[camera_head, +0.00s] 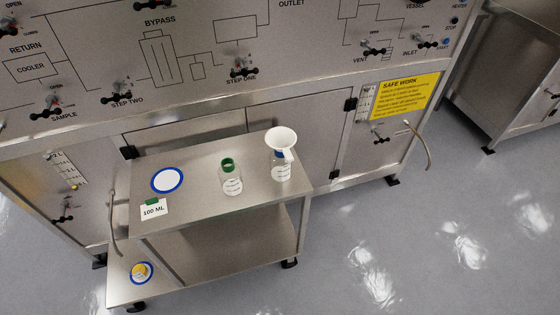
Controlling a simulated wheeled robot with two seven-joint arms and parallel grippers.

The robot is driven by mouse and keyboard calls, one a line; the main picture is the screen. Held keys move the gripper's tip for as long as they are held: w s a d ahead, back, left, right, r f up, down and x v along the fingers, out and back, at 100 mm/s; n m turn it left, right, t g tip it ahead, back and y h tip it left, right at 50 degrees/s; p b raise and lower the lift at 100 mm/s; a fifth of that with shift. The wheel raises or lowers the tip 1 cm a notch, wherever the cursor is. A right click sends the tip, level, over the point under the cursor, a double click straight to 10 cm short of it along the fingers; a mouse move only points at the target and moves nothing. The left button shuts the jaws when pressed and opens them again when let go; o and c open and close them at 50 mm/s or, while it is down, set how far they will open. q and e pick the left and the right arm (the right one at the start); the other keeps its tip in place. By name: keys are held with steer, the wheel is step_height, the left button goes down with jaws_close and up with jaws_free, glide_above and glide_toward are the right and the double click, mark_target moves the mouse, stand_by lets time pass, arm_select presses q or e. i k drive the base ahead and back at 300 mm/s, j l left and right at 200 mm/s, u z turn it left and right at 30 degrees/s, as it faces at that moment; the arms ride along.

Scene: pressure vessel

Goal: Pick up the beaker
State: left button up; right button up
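A clear glass vessel with a green ring at its neck and dark markings (231,181) stands upright on the top of a steel cart, near the middle. A second clear vessel (280,172) stands to its right with a white funnel (281,140) in its top and a blue band at the neck. I cannot tell for sure which of the two is the beaker. Neither of my grippers is in view.
The steel cart (190,213) stands against a steel panel with labelled valves. On its top lie a blue-rimmed white disc (167,180) and a "100 ML" card (154,210). A yellow-topped item (141,271) sits lower left. Open floor lies to the right.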

mark_target(135, 267)
steer(key=u, duration=1.75)
steer(key=j, duration=0.1)
